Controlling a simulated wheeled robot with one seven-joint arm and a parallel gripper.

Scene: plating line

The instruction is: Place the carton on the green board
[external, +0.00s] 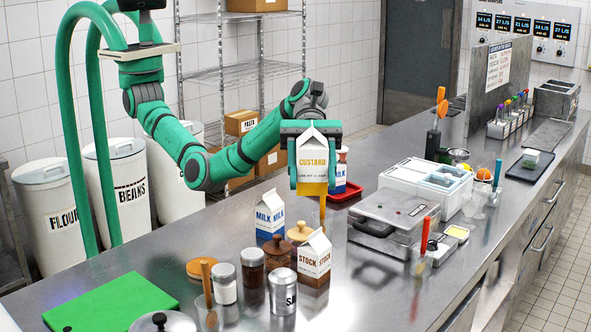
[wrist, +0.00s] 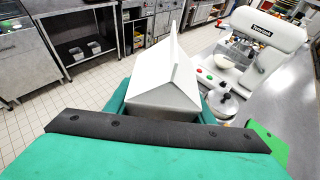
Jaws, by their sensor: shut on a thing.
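My gripper (external: 318,160) is shut on the custard carton (external: 313,172), a white and yellow carton with a gabled top. It holds the carton upright above the counter, behind the stock carton. In the wrist view the carton's white gable (wrist: 165,85) stands between the fingers and hides what lies below it. The green board (external: 110,304) lies flat at the front left of the counter, well apart from the carton. Its visible top is bare. A green corner, likely the board (wrist: 268,143), shows at the right of the wrist view.
A milk carton (external: 270,216), a stock carton (external: 314,259) and several jars stand between my gripper and the board. A lidded pot (external: 163,322) is beside the board's near edge. A grey press (external: 394,214) stands to the right. A mixer (wrist: 262,40) shows in the wrist view.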

